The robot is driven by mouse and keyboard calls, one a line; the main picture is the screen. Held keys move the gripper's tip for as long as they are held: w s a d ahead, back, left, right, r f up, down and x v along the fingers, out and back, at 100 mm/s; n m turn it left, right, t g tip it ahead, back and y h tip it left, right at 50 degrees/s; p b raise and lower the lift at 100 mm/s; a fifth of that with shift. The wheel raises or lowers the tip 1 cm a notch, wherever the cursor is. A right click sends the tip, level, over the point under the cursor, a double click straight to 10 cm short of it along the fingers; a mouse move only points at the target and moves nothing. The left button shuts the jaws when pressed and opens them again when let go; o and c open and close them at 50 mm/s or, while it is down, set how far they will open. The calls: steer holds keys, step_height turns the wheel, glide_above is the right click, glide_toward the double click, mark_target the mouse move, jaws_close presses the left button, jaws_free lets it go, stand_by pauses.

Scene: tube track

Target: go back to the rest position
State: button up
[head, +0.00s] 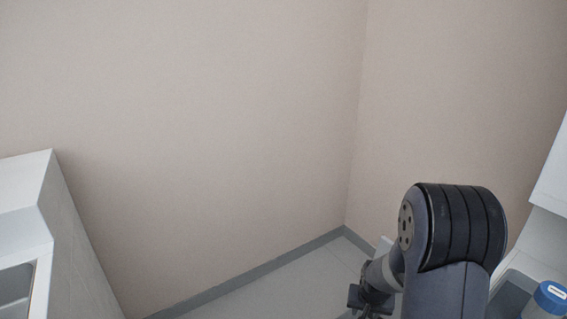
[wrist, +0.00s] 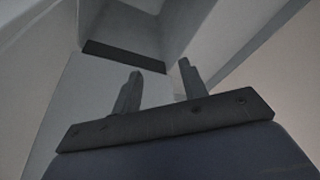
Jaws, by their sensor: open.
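My gripper (wrist: 158,84) shows in the wrist view with its two dark fingers spread apart and nothing between them. In the head view my arm rises at the lower right, and part of my gripper's end shows low beside it, near the floor corner. The arm's large dark joint hides part of what lies behind it. No object is held.
A white cabinet (head: 75,250) with a sink (head: 16,290) stands at the left. At the right edge are a white unit (head: 553,175) and a blue-capped container (head: 548,298). Beige walls (head: 200,120) meet behind my arm. Grey floor (head: 300,285) between is clear.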

steer(key=s+a+r+n+p, duration=0.1)
steer(key=r+p, duration=0.5)
steer(key=p, duration=0.7)
steer(key=s+a+r+n+p, duration=0.2)
steer(key=s+a+r+p, duration=0.2)
steer(key=p, duration=1)
step_height(320, 180, up, 4)
steer(key=shift+s+a+f+y+p, duration=0.2)
steer(key=shift+s+a+y+p, duration=0.15)
steer(key=shift+a, duration=0.55)
